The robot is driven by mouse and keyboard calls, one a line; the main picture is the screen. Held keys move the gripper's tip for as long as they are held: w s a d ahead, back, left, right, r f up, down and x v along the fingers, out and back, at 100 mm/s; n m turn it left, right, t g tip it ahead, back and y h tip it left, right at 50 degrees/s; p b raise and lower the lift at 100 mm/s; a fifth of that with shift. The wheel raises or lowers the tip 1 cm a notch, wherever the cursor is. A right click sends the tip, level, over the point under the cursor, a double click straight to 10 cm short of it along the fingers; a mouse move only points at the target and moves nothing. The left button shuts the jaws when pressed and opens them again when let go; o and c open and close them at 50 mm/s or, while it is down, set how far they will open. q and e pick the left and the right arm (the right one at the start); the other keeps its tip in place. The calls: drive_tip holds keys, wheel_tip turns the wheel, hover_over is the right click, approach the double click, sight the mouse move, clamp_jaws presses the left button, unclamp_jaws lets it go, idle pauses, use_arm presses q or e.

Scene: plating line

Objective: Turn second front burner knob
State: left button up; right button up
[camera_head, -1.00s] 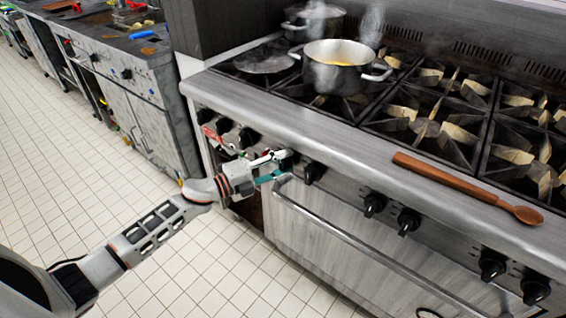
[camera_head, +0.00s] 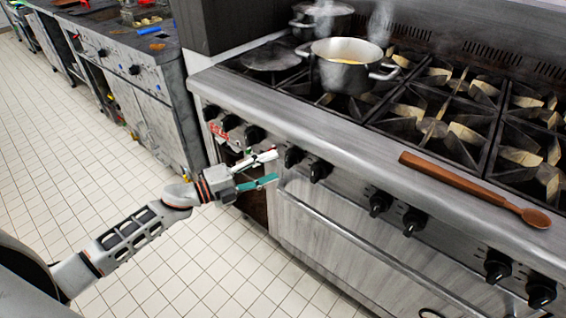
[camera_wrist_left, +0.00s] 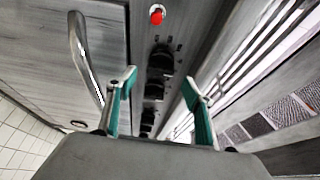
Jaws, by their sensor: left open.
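The stove's front panel (camera_head: 345,188) carries a row of black knobs. A pair, the knob (camera_head: 293,156) and the knob (camera_head: 320,170), sits just right of my left gripper (camera_head: 272,168). Further left are several more, one of them the knob (camera_head: 254,134). My left gripper is open and empty, in front of the panel and apart from the pair. In the left wrist view, knobs, among them the upper knob (camera_wrist_left: 160,57), show between and beyond the spread fingers (camera_wrist_left: 158,78). I cannot tell which knob is the second front one. My right gripper is out of view.
A wooden spoon (camera_head: 470,187) lies on the front ledge. The oven door handle (camera_head: 350,240) runs below the knobs. A red button (camera_wrist_left: 157,14) shows in the wrist view. The tiled floor (camera_head: 120,150) at left is clear.

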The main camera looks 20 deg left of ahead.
use_arm(q)
drive_tip(key=v, duration=0.5)
drive_tip(key=shift+s+a, duration=0.15)
drive_tip(key=s+d+f+n+g+y+p, duration=0.1)
drive_tip(key=s+d+f+n+y+p, duration=0.1)
drive_tip(key=s+f+n, duration=0.3)
drive_tip(key=s+d+f+n+g+y+p, duration=0.1)
drive_tip(key=s+d+f+n+y+p, duration=0.1)
drive_tip(key=s+n, duration=0.8)
drive_tip(key=s+d+f+n+g+y+p, duration=0.1)
drive_tip(key=s+d+f+n+y+p, duration=0.1)
drive_tip(key=s+f+n+y, duration=0.3)
drive_tip(key=s+d+f+n, duration=0.1)
drive_tip(key=s+f+n, duration=0.1)
drive_tip(key=s+f, duration=0.2)
drive_tip(key=shift+s+d, duration=0.25)
drive_tip(key=shift+s, duration=0.3)
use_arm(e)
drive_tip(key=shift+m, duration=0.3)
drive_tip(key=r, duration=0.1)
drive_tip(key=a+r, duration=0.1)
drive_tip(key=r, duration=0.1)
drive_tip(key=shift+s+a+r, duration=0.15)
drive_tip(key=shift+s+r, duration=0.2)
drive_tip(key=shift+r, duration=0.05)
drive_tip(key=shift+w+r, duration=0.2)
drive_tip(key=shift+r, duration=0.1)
